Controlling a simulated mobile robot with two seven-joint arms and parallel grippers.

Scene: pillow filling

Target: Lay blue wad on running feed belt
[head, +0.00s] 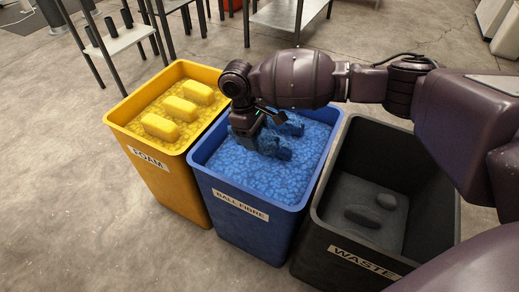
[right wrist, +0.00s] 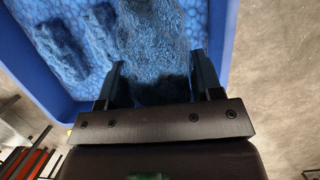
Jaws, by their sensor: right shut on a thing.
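My right gripper (head: 252,132) reaches down into the blue bin marked ball fibre (head: 231,222). In the right wrist view the gripper (right wrist: 160,85) is shut on a shaggy blue wad (right wrist: 155,40), which lies between its two fingers. Two other blue wads (right wrist: 60,55) (right wrist: 101,30) lie to the left of the held one, on the blue fill. In the head view the wads are partly hidden by the gripper, and I cannot tell clearly which is held. No feed belt shows in either view. My left gripper is out of view.
A yellow bin marked foam (head: 150,178) with yellow blocks stands left of the blue bin. A black waste bin (head: 330,250) with a few dark lumps stands right. Metal-legged tables (head: 127,37) stand behind. Concrete floor (head: 60,190) is open at left.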

